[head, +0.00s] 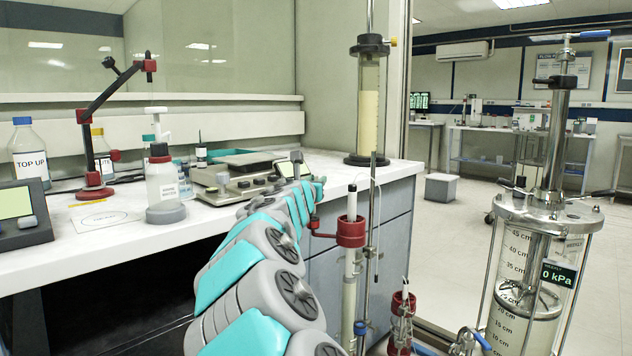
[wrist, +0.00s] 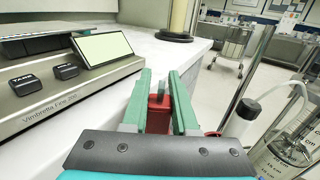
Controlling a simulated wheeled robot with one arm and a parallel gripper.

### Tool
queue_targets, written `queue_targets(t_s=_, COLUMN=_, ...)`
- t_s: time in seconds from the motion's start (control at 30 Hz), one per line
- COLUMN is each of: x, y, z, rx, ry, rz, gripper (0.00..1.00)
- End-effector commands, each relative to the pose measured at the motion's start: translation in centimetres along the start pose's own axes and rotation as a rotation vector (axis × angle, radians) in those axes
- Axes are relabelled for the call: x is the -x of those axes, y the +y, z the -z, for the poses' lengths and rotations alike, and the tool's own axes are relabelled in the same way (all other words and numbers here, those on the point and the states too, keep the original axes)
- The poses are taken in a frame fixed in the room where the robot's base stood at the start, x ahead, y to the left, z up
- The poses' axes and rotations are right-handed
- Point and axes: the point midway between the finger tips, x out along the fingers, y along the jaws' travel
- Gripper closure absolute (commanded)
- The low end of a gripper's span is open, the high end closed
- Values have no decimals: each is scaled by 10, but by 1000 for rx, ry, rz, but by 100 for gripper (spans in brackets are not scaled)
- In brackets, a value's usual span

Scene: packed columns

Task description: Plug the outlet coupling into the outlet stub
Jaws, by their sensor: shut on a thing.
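My gripper (wrist: 158,85) has its two green fingers shut on a small red block-like piece (wrist: 158,114). I cannot tell from these views whether this piece is the outlet coupling. In the head view my gripper (head: 319,186) is at the end of my arm, by the bench's front edge, and its fingers are small and partly hidden. Just below it a red part (head: 314,222) shows beside the red collar (head: 351,231) of a slim white column (head: 350,285). I cannot make out the outlet stub.
A balance (head: 235,178) stands on the white bench (head: 110,240), left of my gripper. A tall tan-filled column (head: 369,105) stands at the bench's right end. A metal rod (head: 374,180) rises near my gripper.

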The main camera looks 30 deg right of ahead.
Motion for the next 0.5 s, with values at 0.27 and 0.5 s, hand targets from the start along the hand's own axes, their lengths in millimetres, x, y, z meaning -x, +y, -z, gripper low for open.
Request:
queue_targets(t_s=0.27, x=0, y=0, z=3, rx=1, ry=0, rz=0, gripper=100)
queue_targets(t_s=0.5, x=0, y=0, z=9, rx=1, ry=0, rz=0, gripper=100)
